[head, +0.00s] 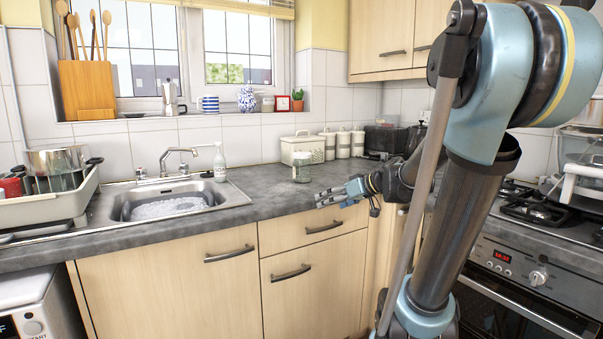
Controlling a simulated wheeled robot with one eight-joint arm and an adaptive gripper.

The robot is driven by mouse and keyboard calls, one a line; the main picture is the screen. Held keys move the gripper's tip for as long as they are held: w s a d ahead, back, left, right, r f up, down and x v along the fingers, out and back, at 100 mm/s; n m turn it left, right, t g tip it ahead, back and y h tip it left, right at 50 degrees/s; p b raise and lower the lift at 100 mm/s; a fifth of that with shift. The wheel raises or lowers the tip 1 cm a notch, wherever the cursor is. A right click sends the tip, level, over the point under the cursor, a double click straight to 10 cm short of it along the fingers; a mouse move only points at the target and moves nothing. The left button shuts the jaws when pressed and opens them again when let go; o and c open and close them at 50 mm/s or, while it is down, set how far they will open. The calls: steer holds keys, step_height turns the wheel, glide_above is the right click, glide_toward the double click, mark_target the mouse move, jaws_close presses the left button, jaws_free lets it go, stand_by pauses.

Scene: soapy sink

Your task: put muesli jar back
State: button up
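A small glass jar (301,167) with a pale lid stands upright on the grey worktop, in front of a white bread bin; it may be the muesli jar, but I cannot read a label. My gripper (320,199) is low over the front edge of the worktop, to the right of and nearer than the jar, pointing left. Its fingers are spread apart with nothing between them. It does not touch the jar.
The white bread bin (303,146) and several white canisters (343,142) line the back wall. A soap bottle (219,163) stands by the soapy sink (168,206). A gas hob (534,211) is on the right. The worktop (262,188) between sink and jar is clear.

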mark_target(302, 157)
steer(key=w+r, duration=0.1)
steer(key=w, duration=0.2)
steer(key=w+r+n+t+y, duration=0.1)
steer(key=w+r, duration=0.1)
steer(key=w, duration=0.1)
steer(key=w+r+t+y, duration=0.1)
steer(key=w+r, duration=0.1)
steer(key=shift+w+a+r+n, duration=0.15)
steer(key=shift+w+a+n, duration=0.15)
steer(key=shift+w+a, duration=0.1)
steer(key=w+d+r+t+y, duration=0.1)
steer(key=w+r+t+y, duration=0.2)
steer(key=w, duration=0.5)
steer(key=shift+n+h, duration=0.3)
steer(key=shift+h, duration=0.3)
steer(key=x, duration=1.1)
steer(key=r+x, duration=0.1)
steer(key=x, duration=0.4)
steer(key=shift+w, duration=0.45)
steer(key=c, duration=1.9)
steer(key=shift+o, duration=0.2)
steer(key=shift+r, duration=5.05)
